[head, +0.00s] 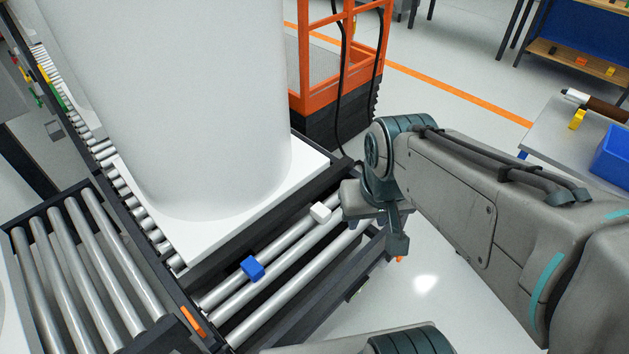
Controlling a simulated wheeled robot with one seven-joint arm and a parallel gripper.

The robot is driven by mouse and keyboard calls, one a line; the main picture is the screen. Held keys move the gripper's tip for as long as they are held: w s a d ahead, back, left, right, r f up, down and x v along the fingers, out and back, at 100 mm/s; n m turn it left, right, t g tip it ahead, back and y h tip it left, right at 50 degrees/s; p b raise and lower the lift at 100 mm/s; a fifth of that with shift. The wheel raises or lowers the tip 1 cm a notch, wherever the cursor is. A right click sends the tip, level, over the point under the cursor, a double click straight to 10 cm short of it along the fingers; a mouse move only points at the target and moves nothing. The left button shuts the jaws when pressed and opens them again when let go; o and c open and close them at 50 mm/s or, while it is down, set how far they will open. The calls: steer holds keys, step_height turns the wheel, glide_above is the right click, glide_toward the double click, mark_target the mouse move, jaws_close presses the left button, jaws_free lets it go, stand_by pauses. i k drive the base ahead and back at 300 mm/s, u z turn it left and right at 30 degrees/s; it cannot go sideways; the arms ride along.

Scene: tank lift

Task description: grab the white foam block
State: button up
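A small white block (320,212), which looks like the foam block, rests on the metal rollers near the right end of the conveyor, in front of the big white tank. My gripper (366,228) is just to the right of the block, low over the end of the rollers. One grey finger pad is close to the block's right side. I cannot tell whether they touch. The gap between the fingers is partly hidden by the wrist, so I cannot tell how far it is open.
A blue block (252,268) lies on the same rollers, left of the white block. The white tank (190,110) stands on a white board (305,160) behind. An orange lift frame (300,80) is at the back. A table with a blue bin (612,155) is at the right.

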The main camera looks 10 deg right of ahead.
mark_target(320, 212)
steer(key=k, duration=1.25)
steer(key=z, duration=0.7)
steer(key=i, duration=1.2)
steer(key=u, duration=0.55)
steer(key=i, duration=0.55)
steer(key=u, duration=0.6)
